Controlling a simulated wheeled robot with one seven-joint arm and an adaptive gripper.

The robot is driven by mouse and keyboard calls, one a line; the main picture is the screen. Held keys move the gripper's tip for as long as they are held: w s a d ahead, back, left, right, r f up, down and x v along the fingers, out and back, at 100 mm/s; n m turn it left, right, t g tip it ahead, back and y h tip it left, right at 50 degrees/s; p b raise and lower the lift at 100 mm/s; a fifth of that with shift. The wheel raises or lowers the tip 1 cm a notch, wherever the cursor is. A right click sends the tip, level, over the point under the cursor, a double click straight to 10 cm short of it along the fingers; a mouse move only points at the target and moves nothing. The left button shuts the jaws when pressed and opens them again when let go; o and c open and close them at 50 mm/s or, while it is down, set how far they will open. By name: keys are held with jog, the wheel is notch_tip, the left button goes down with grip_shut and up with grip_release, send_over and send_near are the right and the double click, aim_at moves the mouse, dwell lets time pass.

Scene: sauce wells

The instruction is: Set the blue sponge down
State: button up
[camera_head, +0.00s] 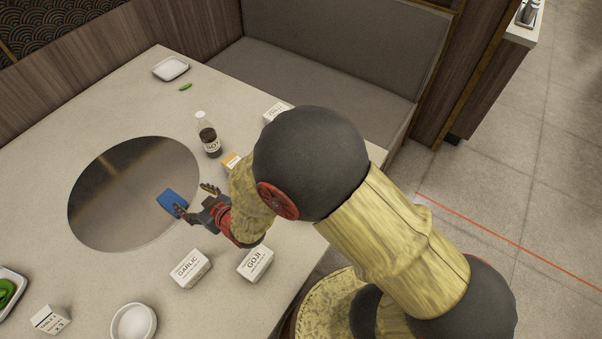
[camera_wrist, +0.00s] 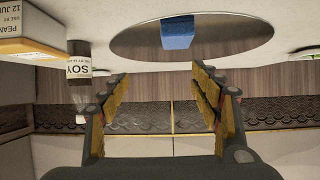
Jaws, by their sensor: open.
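The blue sponge (camera_head: 172,201) lies on the right part of the round, shiny dark plate (camera_head: 115,180) set in the table. My gripper (camera_head: 194,202) is just to the right of the sponge in the head view, with its fingers pointing toward it. In the wrist view the sponge (camera_wrist: 177,33) shows beyond the fingertips, not between them. My gripper (camera_wrist: 158,74) is open there, with nothing between its fingers.
A soy bottle (camera_head: 209,137) and an orange-and-white box (camera_head: 232,160) stand behind my gripper. Garlic (camera_head: 192,268) and goji (camera_head: 256,263) boxes stand in front. A white bowl (camera_head: 134,322) is at the near edge. The plate's left side is clear.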

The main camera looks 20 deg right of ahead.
jog(key=s+d+r+m+g+h, duration=0.1)
jog(key=s+d+r+m+h, duration=0.1)
jog(key=d+r, duration=0.7)
jog(key=s+d+r+m+g+h, duration=0.1)
jog(key=d+r+h, duration=0.1)
jog(key=d+r, duration=0.7)
jog(key=s+d+r+m+g+h, duration=0.1)
jog(key=s+d+r, duration=0.3)
jog(key=s, duration=0.6)
jog(key=s+d+r+m+g+h, duration=0.1)
jog(key=s+d+r, duration=0.3)
jog(key=s, duration=0.6)
jog(key=shift+d+m+g, duration=0.4)
jog(key=shift+d+g, duration=0.4)
jog(key=shift+d, duration=0.25)
